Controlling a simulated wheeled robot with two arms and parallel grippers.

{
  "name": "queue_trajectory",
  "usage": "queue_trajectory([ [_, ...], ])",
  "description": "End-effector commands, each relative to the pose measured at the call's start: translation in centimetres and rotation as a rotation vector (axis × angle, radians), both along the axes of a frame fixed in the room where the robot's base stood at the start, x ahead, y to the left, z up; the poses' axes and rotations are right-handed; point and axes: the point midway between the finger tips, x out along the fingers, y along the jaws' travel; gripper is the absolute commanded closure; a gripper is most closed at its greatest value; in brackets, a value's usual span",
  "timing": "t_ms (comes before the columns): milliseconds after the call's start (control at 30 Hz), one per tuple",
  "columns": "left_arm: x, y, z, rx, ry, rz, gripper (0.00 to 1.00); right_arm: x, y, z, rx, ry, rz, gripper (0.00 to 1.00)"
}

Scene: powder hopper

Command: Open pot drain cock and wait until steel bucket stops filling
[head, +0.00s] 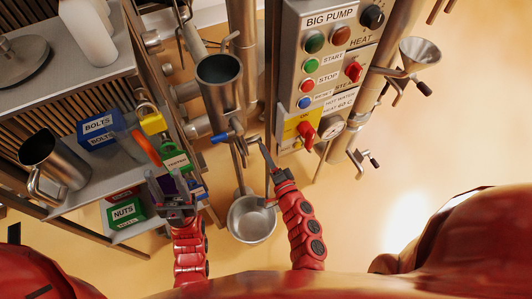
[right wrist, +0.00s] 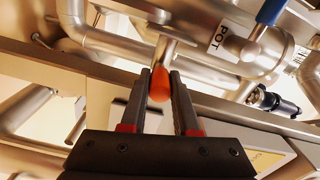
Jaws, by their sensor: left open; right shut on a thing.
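The steel pot (head: 221,80) stands upright on the pipework, its open top facing me. The steel bucket (head: 252,220) sits low beneath it; its inside looks grey, and I cannot make out a stream or fill level. My right gripper (head: 264,148) is below the pot, at the pipework above the bucket. In the right wrist view its fingers (right wrist: 162,95) are shut on an orange-tipped metal lever (right wrist: 160,84), with a pipe labelled POT (right wrist: 219,38) close by. I cannot tell the lever's valve position. My left gripper (head: 172,195) is open, beside the shelf.
A blue handle (head: 220,138) is just left of the lever area. A control panel (head: 325,70) with buttons and a gauge stands right of the pot. Shelves (head: 60,100) with a metal jug (head: 58,165) and boxes fill the left. The floor at right is clear.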

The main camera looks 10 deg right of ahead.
Motion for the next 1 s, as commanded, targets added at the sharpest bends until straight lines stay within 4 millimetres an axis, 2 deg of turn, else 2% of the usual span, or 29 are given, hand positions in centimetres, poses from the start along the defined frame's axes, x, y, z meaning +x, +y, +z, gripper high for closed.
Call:
queue_trajectory([
  [267,0.0,0.0,0.6,0.000,0.000,0.000,0.50,0.0,0.0,0.3,-0.003,0.008,0.000,1.00],
  [367,0.0,0.0,2.3,0.000,0.000,0.000,0.50,0.1,0.1,1.0,-0.013,0.040,0.003,1.00],
  [500,0.0,0.0,5.6,0.000,0.000,0.000,0.50,0.1,0.2,2.0,-0.038,0.114,0.005,1.00],
  [1000,0.0,0.0,16.2,0.000,0.000,0.000,0.50,0.5,0.3,3.5,-0.117,0.367,0.002,1.00],
])
